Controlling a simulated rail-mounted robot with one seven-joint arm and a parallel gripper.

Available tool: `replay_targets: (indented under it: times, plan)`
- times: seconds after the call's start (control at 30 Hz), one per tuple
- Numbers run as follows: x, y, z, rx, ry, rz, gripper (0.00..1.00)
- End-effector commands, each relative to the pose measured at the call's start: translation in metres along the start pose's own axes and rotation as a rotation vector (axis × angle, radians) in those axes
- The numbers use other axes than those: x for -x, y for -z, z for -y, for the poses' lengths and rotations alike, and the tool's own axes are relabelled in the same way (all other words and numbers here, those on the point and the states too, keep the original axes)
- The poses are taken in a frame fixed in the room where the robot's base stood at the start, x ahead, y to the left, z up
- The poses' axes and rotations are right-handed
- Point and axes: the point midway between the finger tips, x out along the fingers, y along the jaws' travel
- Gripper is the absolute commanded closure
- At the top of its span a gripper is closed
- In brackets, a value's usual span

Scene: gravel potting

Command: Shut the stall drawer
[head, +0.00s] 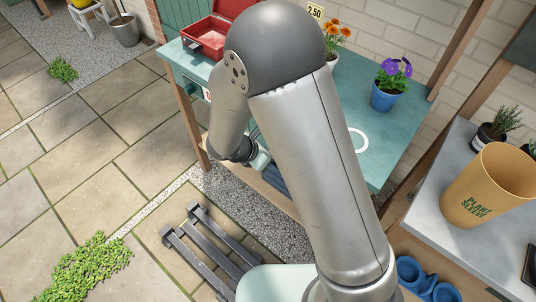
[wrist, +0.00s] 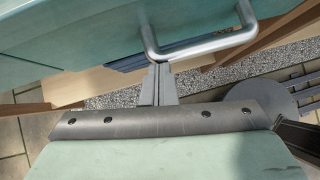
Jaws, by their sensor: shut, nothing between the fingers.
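The teal stall (head: 400,125) stands beyond my arm in the head view. My arm hides most of its front, so the drawer does not show clearly there. In the wrist view a teal front (wrist: 75,30) fills the upper left, with a grey metal bar handle (wrist: 205,46) on it. My gripper (wrist: 160,70) is shut and empty, its fingertips at the left bend of the handle. I cannot tell whether they touch it, or how far the drawer stands open.
A red box (head: 205,38) and pots of orange flowers (head: 334,42) and purple flowers (head: 388,95) stand on the stall. A side bench (head: 440,215) at right holds a tan plant sleeve pot (head: 490,185). A dark slatted stand (head: 205,250) is on the paving, which is open at left.

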Motion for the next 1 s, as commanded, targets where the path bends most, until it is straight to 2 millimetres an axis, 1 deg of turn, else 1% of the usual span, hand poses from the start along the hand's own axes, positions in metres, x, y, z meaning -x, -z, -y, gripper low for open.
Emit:
replay_targets:
  times: [0.03,0.13,0.27,0.33,0.5,0.6,0.7,0.83,1.0]
  plan:
    - [-0.002,-0.003,0.001,-0.005,0.006,0.007,1.0]
    - [0.005,0.002,0.002,-0.006,0.006,0.006,1.0]
    - [0.023,0.015,0.003,-0.005,0.004,0.003,1.0]
    - [0.036,0.022,0.004,-0.008,0.003,0.004,1.0]
    - [0.078,0.021,0.003,-0.011,0.0,0.002,1.0]
    - [0.098,0.022,0.003,-0.011,0.002,0.002,1.0]
    - [0.113,0.022,0.003,-0.01,0.004,0.002,1.0]
    - [0.125,0.022,0.003,-0.009,0.004,0.002,1.0]
    - [0.13,0.023,0.003,-0.007,0.005,0.001,1.0]
